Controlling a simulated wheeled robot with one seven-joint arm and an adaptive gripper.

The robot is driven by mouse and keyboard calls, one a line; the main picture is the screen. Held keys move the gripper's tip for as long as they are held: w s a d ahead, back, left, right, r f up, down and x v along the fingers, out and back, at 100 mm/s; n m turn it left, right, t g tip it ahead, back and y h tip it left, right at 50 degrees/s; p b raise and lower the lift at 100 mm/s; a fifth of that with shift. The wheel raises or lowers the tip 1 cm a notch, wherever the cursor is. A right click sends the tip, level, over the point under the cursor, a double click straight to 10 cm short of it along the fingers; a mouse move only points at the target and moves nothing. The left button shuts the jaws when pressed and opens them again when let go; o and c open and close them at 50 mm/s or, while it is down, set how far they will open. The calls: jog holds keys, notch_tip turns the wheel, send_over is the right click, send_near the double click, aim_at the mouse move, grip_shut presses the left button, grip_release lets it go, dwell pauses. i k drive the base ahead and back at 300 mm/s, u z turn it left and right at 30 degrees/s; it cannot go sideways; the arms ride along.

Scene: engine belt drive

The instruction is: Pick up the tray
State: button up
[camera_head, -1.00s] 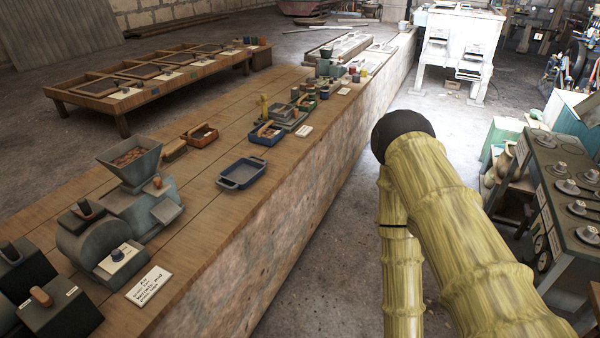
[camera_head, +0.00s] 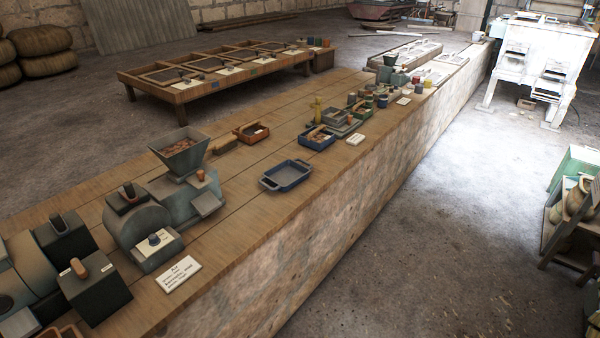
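A small blue tray (camera_head: 287,176) with a grey inside and a handle at each end lies flat on the long wooden bench (camera_head: 245,215), near its front edge. It looks empty. Nothing touches it. My gripper and arm do not show in the head view now.
A grey machine with a hopper (camera_head: 180,155) stands left of the tray, with a white card (camera_head: 178,273) in front. An orange-brown box (camera_head: 251,132) and a blue box (camera_head: 317,139) stand behind it. Open floor (camera_head: 430,230) lies right of the bench.

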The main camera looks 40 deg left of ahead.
aim_at(286, 174)
jog(key=i, duration=0.75)
jog(key=u, duration=1.65)
